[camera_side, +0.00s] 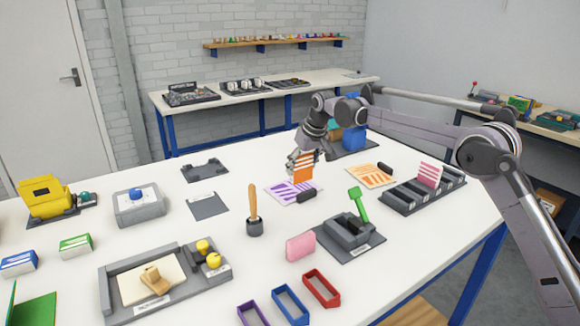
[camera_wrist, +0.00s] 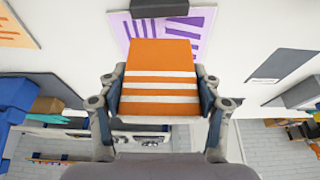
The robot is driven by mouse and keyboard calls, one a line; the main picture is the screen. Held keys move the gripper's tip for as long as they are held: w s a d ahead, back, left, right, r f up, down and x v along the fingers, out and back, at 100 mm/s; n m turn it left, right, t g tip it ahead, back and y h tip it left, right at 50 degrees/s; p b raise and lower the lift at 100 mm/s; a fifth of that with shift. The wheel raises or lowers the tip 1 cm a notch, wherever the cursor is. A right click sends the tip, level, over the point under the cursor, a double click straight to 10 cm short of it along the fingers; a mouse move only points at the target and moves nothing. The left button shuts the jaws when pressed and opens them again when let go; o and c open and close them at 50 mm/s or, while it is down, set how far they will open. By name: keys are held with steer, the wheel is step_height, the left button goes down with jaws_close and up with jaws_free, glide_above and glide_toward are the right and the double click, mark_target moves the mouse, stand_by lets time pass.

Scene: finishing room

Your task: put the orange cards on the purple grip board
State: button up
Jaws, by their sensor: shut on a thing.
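My gripper (camera_side: 292,160) is shut on an orange card (camera_side: 303,167) with white stripes. In the wrist view the orange card (camera_wrist: 160,78) sits between the two fingers (camera_wrist: 160,100). The purple grip board (camera_side: 285,189) lies flat on the table with a dark block at one edge. In the wrist view the purple board (camera_wrist: 196,22) shows just beyond the card. The held card is over or just behind the board in the side view. I cannot tell whether it touches the board.
An orange-patterned board (camera_side: 366,176) with a dark block lies to the right. A dark slotted rack (camera_side: 423,195) holds a pink striped card (camera_side: 429,174). A dark fixture with a green handle (camera_side: 357,203) and a wooden-handled tool (camera_side: 253,210) stand in front.

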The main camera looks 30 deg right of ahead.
mark_target(300, 177)
steer(key=shift+w+a+f, duration=0.15)
steer(key=shift+a+f, duration=0.1)
steer(key=shift+f, duration=1.95)
steer(key=shift+f, duration=0.1)
steer(key=o, duration=1.2)
